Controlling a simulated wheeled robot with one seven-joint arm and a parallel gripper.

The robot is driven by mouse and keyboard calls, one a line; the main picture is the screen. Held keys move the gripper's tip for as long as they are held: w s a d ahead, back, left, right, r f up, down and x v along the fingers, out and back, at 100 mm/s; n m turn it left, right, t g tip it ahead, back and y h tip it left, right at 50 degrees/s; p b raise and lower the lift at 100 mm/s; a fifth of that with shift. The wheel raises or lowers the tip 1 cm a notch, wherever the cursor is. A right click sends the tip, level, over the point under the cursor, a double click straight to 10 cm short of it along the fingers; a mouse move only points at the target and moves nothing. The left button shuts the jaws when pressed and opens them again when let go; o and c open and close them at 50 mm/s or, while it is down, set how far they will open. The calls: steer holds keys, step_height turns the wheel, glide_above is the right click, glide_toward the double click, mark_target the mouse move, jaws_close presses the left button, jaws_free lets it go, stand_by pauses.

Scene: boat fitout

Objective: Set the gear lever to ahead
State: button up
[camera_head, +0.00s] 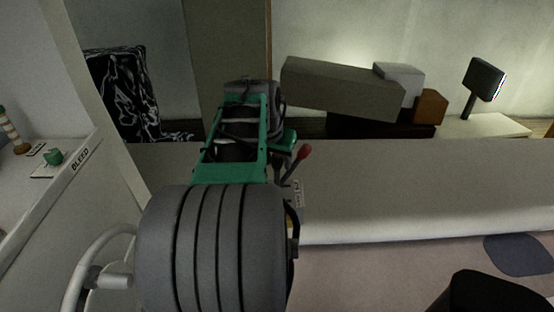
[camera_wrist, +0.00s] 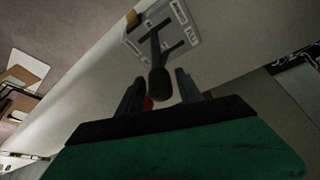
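A lever with a red knob (camera_head: 304,152) stands tilted up to the right beside my arm in the head view, near a small label plate (camera_head: 298,193). In the wrist view a pale plate (camera_wrist: 188,42) with dark marks carries a dark lever with a black rounded end (camera_wrist: 160,84). A bit of red (camera_wrist: 148,103) shows just below it. My gripper (camera_wrist: 160,76) is open, its two dark fingers on either side of the black end with gaps showing. The plate's lettering is too small to read. My arm hides the fingertips in the head view.
A long pale ledge (camera_head: 420,185) runs to the right. Behind it are a grey box (camera_head: 340,88), a brown block (camera_head: 431,106) and a dark screen on a stand (camera_head: 485,79).

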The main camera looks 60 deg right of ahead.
jaws_close()
stand_by(1.2)
